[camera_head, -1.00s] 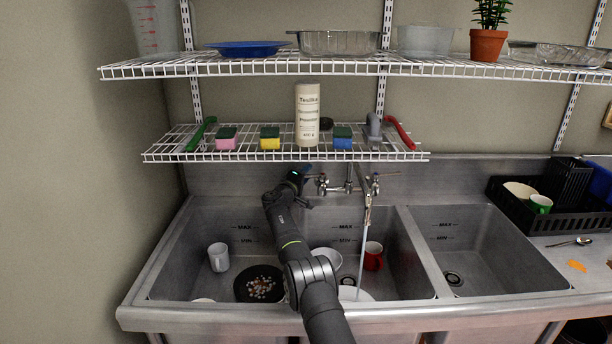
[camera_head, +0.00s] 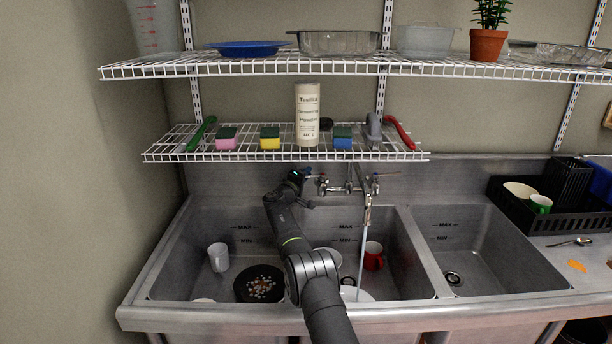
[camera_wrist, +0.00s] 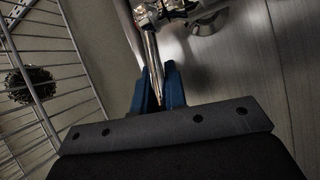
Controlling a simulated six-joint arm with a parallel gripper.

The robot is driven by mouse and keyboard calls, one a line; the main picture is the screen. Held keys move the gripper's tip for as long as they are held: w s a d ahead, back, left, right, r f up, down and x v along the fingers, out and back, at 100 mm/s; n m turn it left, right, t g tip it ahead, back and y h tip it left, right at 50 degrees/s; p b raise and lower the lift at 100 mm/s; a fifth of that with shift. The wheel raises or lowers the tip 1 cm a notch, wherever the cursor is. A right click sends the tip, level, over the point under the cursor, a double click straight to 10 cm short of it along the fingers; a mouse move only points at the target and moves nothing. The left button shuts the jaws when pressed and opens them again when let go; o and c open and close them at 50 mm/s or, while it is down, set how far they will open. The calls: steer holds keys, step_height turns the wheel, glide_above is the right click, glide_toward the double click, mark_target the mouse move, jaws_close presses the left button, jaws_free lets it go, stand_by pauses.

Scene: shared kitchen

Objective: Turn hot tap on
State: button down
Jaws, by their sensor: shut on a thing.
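The wall tap (camera_head: 348,187) is chrome, with a lever on each side and a long spout (camera_head: 367,212) reaching over the middle basin. Water (camera_head: 362,255) runs from the spout into that basin. My gripper (camera_head: 299,178) is at the tap's left lever, below the lower shelf. In the wrist view, the blue fingers of my gripper (camera_wrist: 158,88) are closed around the end of the chrome lever (camera_wrist: 151,60). The right lever (camera_head: 378,176) stands free. I cannot read hot or cold marks on the levers.
The lower wire shelf (camera_head: 285,153) holds sponges, brushes and a powder can (camera_head: 307,115) just above my gripper. A grey mug (camera_head: 218,257) and a dark pan (camera_head: 258,284) sit in the basin. A red mug (camera_head: 373,256) stands near the stream. The right basin (camera_head: 480,250) is mostly clear.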

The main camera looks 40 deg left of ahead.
mark_target(309, 176)
steer(key=shift+s+d+n+g+y, duration=0.25)
steer(key=shift+n+y, duration=0.35)
steer(key=shift+y, duration=0.3)
steer(key=shift+s+d+n+g+y, duration=0.15)
steer(key=shift+d+n+g+y, duration=0.2)
steer(key=shift+n+g+y, duration=0.55)
steer(key=shift+s+d+n+g+y, duration=0.15)
steer(key=shift+d+n+g+y, duration=0.25)
steer(key=shift+y, duration=0.75)
steer(key=shift+s+d+n+g+y, duration=0.15)
steer(key=shift+d+n+g+y, duration=0.1)
steer(key=shift+n+g+y, duration=0.7)
steer(key=shift+s+d+y, duration=0.1)
steer(key=shift+y, duration=0.2)
steer(key=c, duration=1.5)
jaws_free()
steer(key=shift+o, duration=0.2)
steer(key=shift+t, duration=0.4)
